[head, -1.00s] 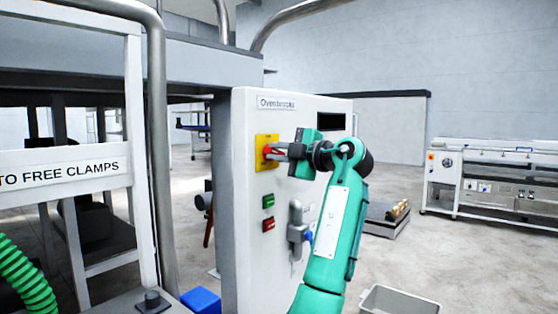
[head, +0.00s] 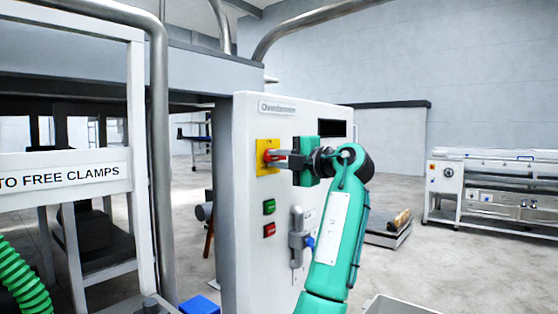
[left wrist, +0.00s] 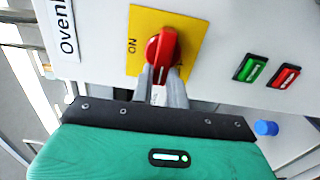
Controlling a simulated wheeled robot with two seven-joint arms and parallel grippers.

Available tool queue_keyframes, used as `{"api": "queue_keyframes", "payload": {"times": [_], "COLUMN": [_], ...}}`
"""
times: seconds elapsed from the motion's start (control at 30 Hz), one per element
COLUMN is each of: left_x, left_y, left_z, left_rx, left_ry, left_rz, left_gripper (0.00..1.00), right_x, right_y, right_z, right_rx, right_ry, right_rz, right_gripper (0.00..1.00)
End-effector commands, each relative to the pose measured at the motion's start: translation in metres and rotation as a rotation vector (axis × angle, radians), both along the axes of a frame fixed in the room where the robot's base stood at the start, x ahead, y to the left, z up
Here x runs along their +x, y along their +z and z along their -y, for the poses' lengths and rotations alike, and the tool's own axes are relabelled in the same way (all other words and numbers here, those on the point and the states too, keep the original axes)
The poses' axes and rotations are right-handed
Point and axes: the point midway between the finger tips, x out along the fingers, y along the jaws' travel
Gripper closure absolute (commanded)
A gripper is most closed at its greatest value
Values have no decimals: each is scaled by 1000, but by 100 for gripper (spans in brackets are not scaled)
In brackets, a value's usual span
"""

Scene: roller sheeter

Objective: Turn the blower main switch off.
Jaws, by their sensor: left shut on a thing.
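The blower main switch is a red rotary knob (head: 268,155) on a yellow plate (head: 262,144), high on the white panel's left side. In the left wrist view, the red knob (left wrist: 163,47) sits on the yellow plate (left wrist: 186,22), with "ON" printed beside it. Its grip appears to lie across the direction of that mark, though the fingers partly hide it. My left gripper (head: 277,156) is shut on the knob, and its fingers (left wrist: 161,77) straddle the knob's grip in the wrist view. My right gripper is not in view.
Below the switch are a green button (head: 269,206) and a red button (head: 269,230). A grey lever handle (head: 297,235) stands to their right, near my forearm. A metal pipe (head: 158,160) and a white frame (head: 65,171) stand at left.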

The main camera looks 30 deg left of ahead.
Motion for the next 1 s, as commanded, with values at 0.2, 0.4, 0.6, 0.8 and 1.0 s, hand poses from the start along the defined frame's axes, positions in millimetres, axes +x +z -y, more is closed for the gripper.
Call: {"api": "queue_keyframes", "payload": {"times": [0.2,0.4,0.6,0.8,1.0], "left_x": [0,0,0,-2,-6], "left_y": [-2,-1,-1,-1,-1], "left_z": [0,0,4,36,83], "left_rx": [-5,-3,-2,-2,-3], "left_ry": [2,1,0,-3,-3], "left_rz": [-1,-1,-1,-1,-1], "left_gripper": [71,63,63,63,63], "right_x": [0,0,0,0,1], "right_y": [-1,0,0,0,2], "right_z": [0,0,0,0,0], "right_rx": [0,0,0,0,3], "right_ry": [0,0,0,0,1], "right_rz": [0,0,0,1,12], "right_gripper": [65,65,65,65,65]}}
